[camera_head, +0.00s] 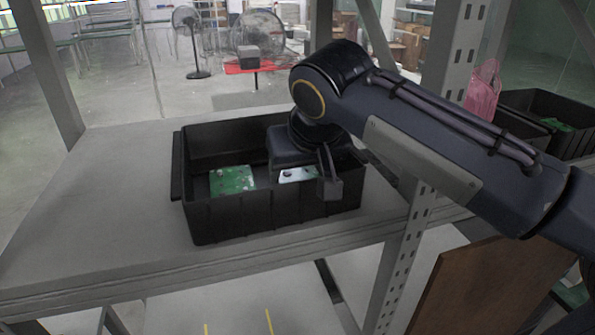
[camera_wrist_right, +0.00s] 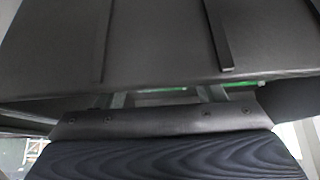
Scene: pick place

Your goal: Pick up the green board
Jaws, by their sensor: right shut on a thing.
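A black crate (camera_head: 270,222) stands on the grey shelf. A green board (camera_head: 233,179) lies flat in its left part. My right gripper (camera_head: 308,181) points down inside the right part of the crate, with one finger plain and the other mostly hidden. A pale board (camera_head: 297,175) shows beside and under it. In the right wrist view a thin green edge (camera_wrist_right: 165,89) shows between the fingers, so the gripper appears shut on a green board, mostly hidden. Whether this is the pale board cannot be told. My left gripper is not in view.
The grey shelf top (camera_head: 90,200) is clear left of the crate. A metal post (camera_head: 405,265) rises at the right. Another black crate (camera_head: 550,115) with a green board and a pink bag (camera_head: 483,88) stand farther right. The near crate's wall (camera_wrist_right: 150,45) fills the upper wrist view.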

